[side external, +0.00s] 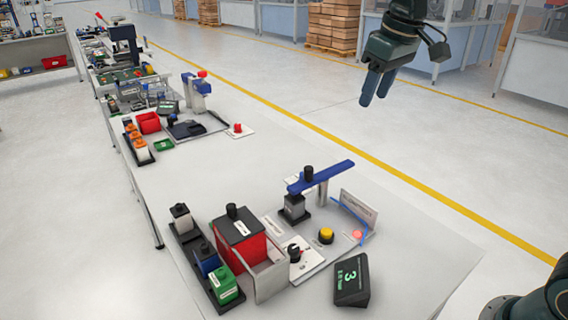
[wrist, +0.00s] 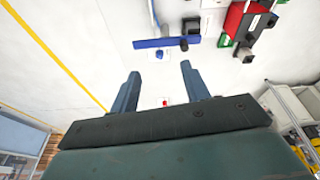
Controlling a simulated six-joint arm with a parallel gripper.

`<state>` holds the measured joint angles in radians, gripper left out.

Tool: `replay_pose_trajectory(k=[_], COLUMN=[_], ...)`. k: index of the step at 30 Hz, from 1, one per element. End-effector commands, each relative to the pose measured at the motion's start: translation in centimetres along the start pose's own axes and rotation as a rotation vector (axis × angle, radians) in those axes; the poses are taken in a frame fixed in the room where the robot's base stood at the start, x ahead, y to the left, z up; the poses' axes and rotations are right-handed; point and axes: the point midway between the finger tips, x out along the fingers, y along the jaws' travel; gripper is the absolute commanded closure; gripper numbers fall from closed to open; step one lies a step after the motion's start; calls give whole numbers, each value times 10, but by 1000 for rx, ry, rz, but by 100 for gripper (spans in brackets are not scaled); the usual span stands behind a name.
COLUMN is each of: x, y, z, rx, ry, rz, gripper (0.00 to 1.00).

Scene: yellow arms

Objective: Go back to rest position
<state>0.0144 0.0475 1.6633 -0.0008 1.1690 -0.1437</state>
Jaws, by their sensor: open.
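My gripper (side external: 376,88) hangs high at the upper right of the side external view, with its fingers pointing down. It is above and well apart from the white table (side external: 420,235). In the wrist view my gripper (wrist: 158,84) shows two separated blue fingers with nothing between them.
A blue-armed press station (side external: 322,176) stands on the table, with a yellow button (side external: 326,235), a red box (side external: 240,240) and a display reading 3 (side external: 351,280) near it. A second station (side external: 197,95) is farther back. The air around my gripper is clear.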

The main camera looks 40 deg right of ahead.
Motion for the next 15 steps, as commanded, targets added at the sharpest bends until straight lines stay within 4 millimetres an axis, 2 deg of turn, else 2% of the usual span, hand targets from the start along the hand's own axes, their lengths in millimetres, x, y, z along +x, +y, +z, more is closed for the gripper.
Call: replay_pose_trajectory(k=[6, 15], x=[-18, -24], y=[-9, -20], z=[51, 122], rx=[27, 64], ry=[51, 116], rz=[6, 11], gripper=[54, 54])
